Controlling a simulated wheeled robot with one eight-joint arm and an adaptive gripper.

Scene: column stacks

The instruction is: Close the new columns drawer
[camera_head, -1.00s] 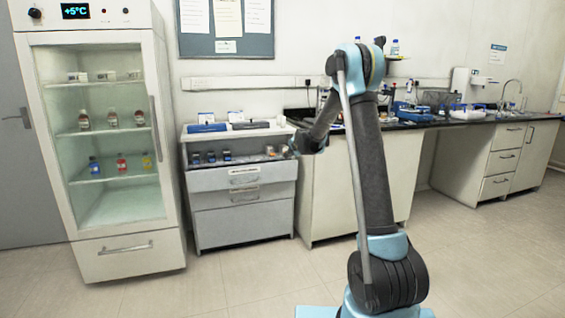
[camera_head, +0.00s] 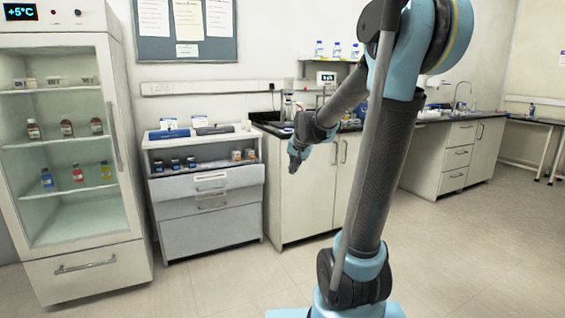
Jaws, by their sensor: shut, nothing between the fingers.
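A grey drawer cabinet (camera_head: 212,237) stands left of centre, between the glass-door fridge and the bench. Its upper drawer (camera_head: 178,188) has a white label and a handle (camera_head: 211,187), and its front juts out past the drawer below, so it looks pulled out. Several small dark-capped jars (camera_head: 176,165) and two orange-white ones (camera_head: 243,155) show behind that front. A second handle (camera_head: 212,204) sits just below. My gripper (camera_head: 292,166) is shut and empty, pointing down. In the picture it is right of the drawer, in front of the bench cupboard and apart from the drawer front.
The fridge (camera_head: 88,270) stands at the left, close to the cabinet's side. A bench cupboard (camera_head: 300,205) adjoins the cabinet on the right. Blue and dark devices (camera_head: 169,134) lie on the cabinet top. The floor (camera_head: 215,285) in front is clear.

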